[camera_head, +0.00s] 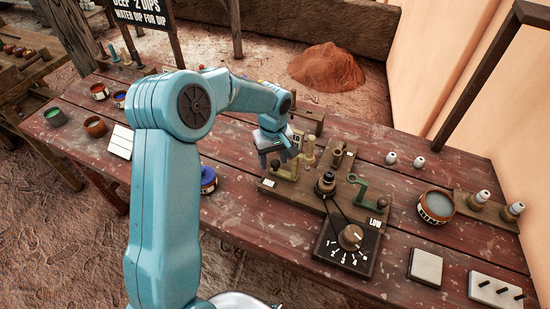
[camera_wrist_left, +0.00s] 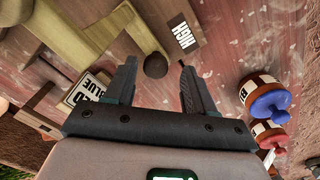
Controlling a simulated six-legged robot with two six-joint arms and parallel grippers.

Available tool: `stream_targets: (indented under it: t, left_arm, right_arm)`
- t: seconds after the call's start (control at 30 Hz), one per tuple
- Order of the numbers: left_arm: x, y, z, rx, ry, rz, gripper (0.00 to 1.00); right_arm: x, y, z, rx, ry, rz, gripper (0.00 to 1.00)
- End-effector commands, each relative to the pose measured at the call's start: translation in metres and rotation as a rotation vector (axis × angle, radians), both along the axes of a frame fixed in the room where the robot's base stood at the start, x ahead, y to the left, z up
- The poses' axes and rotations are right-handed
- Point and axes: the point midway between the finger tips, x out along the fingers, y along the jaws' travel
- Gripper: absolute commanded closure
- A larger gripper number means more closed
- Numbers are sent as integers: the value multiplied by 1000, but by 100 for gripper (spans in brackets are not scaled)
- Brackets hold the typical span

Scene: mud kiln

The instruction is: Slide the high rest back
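The high rest (camera_head: 287,172) is an olive piece at the left end of the wooden cross-shaped rig (camera_head: 300,194) on the table. In the left wrist view an olive beam (camera_wrist_left: 78,38) crosses the upper left, and a dark round knob (camera_wrist_left: 155,65) shows near the white HIGH label (camera_wrist_left: 184,37). My left gripper (camera_head: 273,158) is just over the high rest; in its wrist view its two dark fingers (camera_wrist_left: 155,85) are apart, with the knob between or just beyond their tips. I cannot tell whether they touch it. My right gripper is not in view.
A green low rest (camera_head: 370,194) stands at the rig's right, by the LOW label (camera_head: 376,222). A numbered dial (camera_head: 350,237) is in front. A blue-lidded pot (camera_head: 208,181) stands left of the rig. A bowl (camera_head: 436,206) is at the right.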

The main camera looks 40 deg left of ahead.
Motion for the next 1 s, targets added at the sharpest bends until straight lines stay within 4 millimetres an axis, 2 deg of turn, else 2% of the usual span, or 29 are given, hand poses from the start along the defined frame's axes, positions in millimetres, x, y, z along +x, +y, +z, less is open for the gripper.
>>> stream_targets:
  t: [0.23, 0.37, 0.8, 1.0]
  left_arm:
    - [0, -1, 2, -1, 0, -1, 46]
    - [1, -1, 18, -1, -4, 0, 46]
    - [0, 0, 130, -2, -5, 0, 46]
    - [-1, 0, 157, -2, -3, -1, 46]
  right_arm:
    - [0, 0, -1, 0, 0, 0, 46]
    - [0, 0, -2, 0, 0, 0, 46]
    - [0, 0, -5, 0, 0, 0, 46]
    - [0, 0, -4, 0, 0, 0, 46]
